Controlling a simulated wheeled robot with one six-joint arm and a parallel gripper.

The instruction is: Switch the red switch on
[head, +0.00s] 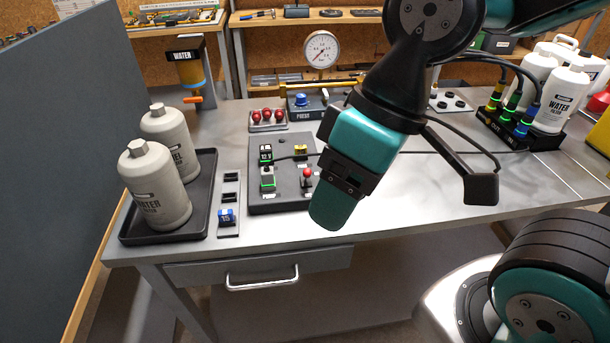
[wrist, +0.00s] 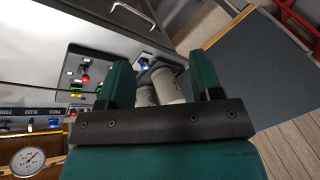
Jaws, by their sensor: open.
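The red switch (head: 307,173) is a small toggle with a red ball tip on the dark grey panel (head: 262,198). The panel lies on the workbench and also carries a green-edged button and small black and yellow blocks. In the wrist view the red switch (wrist: 86,78) shows left of the fingers. My gripper (head: 335,205) hangs just right of the panel in the head view, pointing down. In the wrist view my gripper (wrist: 160,85) is open, with its two teal fingers apart and nothing held. The switch's on or off position cannot be told.
Two water filter bottles (head: 160,185) stand in a black tray (head: 205,190) at the left. A strip with a blue fuse (head: 228,217) lies between tray and panel. Red knobs (head: 267,116) and a gauge (head: 321,49) are behind. The bench at front right is clear.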

